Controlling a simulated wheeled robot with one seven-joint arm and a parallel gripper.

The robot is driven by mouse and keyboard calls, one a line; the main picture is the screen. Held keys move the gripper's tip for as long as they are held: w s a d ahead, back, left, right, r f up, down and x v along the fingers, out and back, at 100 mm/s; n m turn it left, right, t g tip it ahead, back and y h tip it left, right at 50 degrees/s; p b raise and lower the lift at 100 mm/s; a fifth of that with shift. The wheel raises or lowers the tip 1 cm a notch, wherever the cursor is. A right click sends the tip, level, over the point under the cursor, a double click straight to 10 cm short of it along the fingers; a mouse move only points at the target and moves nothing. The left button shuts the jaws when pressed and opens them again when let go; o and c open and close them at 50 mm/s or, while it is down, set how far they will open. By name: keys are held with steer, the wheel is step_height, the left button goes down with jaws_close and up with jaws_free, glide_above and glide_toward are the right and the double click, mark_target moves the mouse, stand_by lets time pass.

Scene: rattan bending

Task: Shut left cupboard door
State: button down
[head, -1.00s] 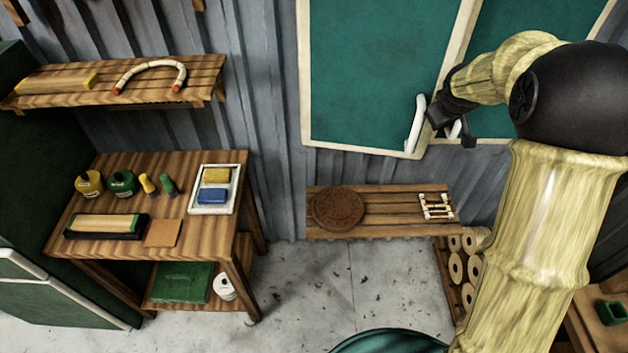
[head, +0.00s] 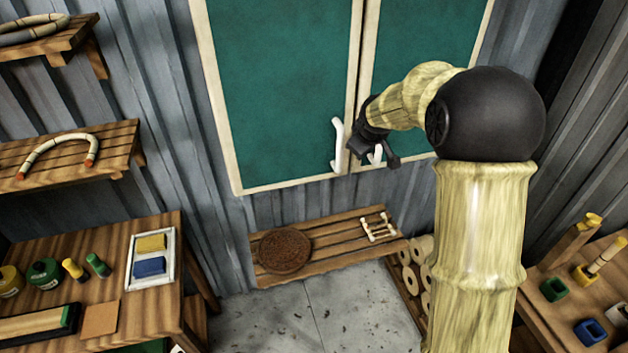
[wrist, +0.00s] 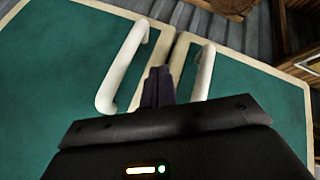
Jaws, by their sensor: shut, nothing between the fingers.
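The left cupboard door (head: 275,95) is a green panel with a pale frame and a white bar handle (head: 338,145). It looks about flush with the right door (head: 410,50); I cannot tell whether a thin gap remains. My gripper (head: 354,147) is shut and empty at the seam between the doors, just right of the left handle. The wrist view is upside down: my fingertips (wrist: 157,72) point between the two handles, the left door (wrist: 255,105) being on the right. The right door's handle (head: 376,155) is partly hidden by my gripper. Contact with the door is unclear.
A slatted bench (head: 335,245) below the cupboard holds a round brown disc (head: 285,250) and a small pale frame (head: 378,226). A worktable (head: 110,270) with jars stands left, and another table (head: 560,305) with small holders stands right. Bare floor (head: 310,310) lies between.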

steer(key=s+d+r+b, duration=0.3)
steer(key=s+d+r, duration=0.2)
steer(key=r, duration=0.3)
steer(key=shift+d, duration=0.75)
steer(key=shift+s+a, duration=0.1)
steer(key=s+d+f+m+g+b, duration=0.1)
steer(key=s+f+m+g+b, duration=0.3)
steer(key=s+f, duration=1.9)
steer(key=s+m+b, duration=0.1)
steer(key=s+m, duration=0.2)
steer(key=m, duration=0.2)
steer(key=shift+s+g, duration=0.2)
steer(key=shift+g, duration=0.2)
